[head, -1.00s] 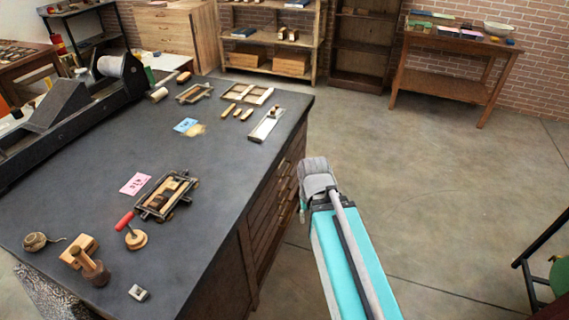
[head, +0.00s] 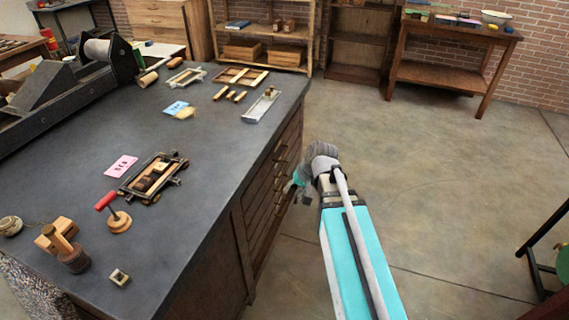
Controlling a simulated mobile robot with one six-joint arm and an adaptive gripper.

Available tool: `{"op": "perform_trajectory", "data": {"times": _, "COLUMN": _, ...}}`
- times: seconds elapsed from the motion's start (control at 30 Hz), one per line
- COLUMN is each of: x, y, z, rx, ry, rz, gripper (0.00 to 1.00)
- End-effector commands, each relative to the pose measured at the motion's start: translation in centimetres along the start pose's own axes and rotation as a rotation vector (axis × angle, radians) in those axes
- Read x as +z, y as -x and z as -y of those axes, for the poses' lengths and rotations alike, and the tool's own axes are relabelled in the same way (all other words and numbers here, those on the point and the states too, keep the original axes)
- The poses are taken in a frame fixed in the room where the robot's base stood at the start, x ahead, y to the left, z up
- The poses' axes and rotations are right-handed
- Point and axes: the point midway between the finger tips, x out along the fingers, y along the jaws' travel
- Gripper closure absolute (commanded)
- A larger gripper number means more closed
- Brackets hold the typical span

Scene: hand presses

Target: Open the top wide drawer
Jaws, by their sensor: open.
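The wide drawers (head: 272,193) are stacked in the right side of the dark-topped wooden cabinet, seen at a steep angle. The top wide drawer (head: 289,139) lies just under the dark top and looks closed, with a small dark handle on its front. My gripper (head: 295,187) is beside the drawer fronts, at the end of my teal arm, with its fingers toward the cabinet. It is open, and I see nothing held in it. The wrist hides part of the fingers. I cannot tell whether they touch a drawer handle.
The cabinet top (head: 215,150) carries a small press frame (head: 153,178), a red-handled roller (head: 113,213), a pink card (head: 121,166) and a metal tray (head: 262,105). The floor (head: 440,180) right of the cabinet is clear. A dark stand (head: 545,245) is at the right edge.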

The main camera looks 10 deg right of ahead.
Motion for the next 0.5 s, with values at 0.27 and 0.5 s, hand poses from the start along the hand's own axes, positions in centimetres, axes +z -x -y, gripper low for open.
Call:
{"op": "perform_trajectory", "data": {"times": 0.27, "x": -4.6, "y": -4.5, "z": -1.3, "rx": -0.189, "ry": -0.094, "rz": -0.111, "gripper": 0.52}}
{"op": "perform_trajectory", "data": {"times": 0.5, "x": -8.6, "y": -6.8, "z": -2.6, "rx": -0.347, "ry": -0.184, "rz": -0.209, "gripper": 0.52}}
